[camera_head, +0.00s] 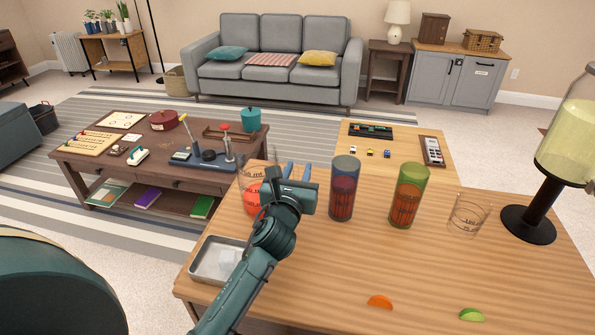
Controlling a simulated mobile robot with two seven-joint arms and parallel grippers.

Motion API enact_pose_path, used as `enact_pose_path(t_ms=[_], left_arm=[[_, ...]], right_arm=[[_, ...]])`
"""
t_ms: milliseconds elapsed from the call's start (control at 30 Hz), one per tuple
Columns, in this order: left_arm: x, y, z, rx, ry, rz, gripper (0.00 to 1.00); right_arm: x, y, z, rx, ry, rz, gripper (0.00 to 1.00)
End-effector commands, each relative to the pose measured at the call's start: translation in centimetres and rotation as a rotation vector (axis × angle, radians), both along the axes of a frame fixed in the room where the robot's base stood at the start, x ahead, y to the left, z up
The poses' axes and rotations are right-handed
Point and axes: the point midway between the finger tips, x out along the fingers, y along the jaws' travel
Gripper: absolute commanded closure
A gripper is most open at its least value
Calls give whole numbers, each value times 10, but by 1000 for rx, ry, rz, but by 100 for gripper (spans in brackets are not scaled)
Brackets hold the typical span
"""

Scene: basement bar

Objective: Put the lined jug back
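A clear jug with printed measuring lines (249,174) stands at the far left of the wooden bar top (350,270), with something orange-red in its lower part. My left arm and gripper partly cover it. A second clear vessel with printed lines (469,214) stands empty on the right, beside the dispenser. I cannot tell which one is the lined jug. My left gripper (297,172) is just right of the left jug, its two blue fingertips apart. I see nothing between them, and whether they touch the jug is hidden. My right gripper is not in view.
Two tall tinted glasses, one blue-red (344,188) and one green-red (409,194), stand right of my gripper. A metal tray (204,262) lies at the left edge. A dispenser (528,223) stands at right. Fruit wedges (380,302) lie in front; the middle is clear.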

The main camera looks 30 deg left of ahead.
Motion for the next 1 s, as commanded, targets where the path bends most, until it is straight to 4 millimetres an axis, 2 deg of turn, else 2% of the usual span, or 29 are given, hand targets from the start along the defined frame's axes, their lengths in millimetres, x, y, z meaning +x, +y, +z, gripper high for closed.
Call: enact_pose_path(t_ms=[367,467,800,1000], left_arm=[[-1,0,5,0,-1,0,67],[-13,-3,2,1,1,-1,67],[-83,-20,1,0,2,0,67],[-110,-27,2,0,1,0,67]], right_arm=[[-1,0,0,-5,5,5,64],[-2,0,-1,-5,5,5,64],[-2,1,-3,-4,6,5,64],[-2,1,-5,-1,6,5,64]])
